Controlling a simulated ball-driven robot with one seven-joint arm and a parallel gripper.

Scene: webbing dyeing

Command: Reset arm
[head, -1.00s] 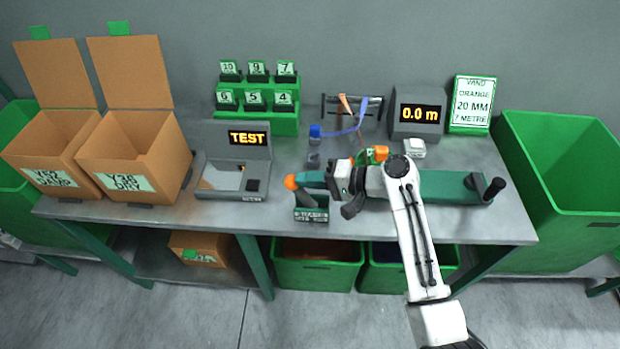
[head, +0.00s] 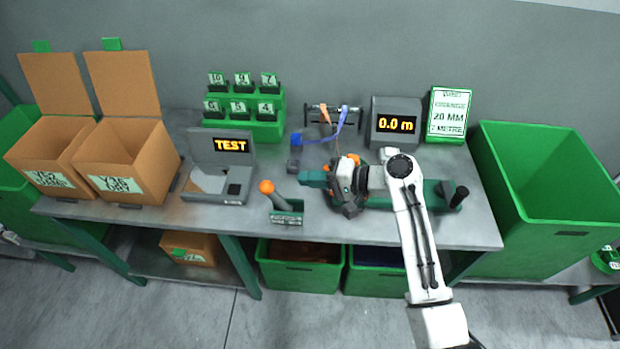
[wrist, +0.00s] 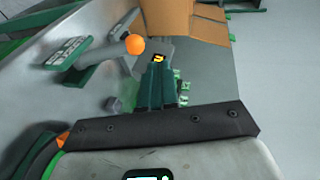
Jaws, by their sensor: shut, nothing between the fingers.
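On the bench stand two open cartons (head: 128,160), a tester reading TEST (head: 217,185), a green rack of numbered tags (head: 245,128), a meter reading 0.0 m (head: 394,124) and an order sign (head: 448,115). A large green bin (head: 550,195) stands at right.

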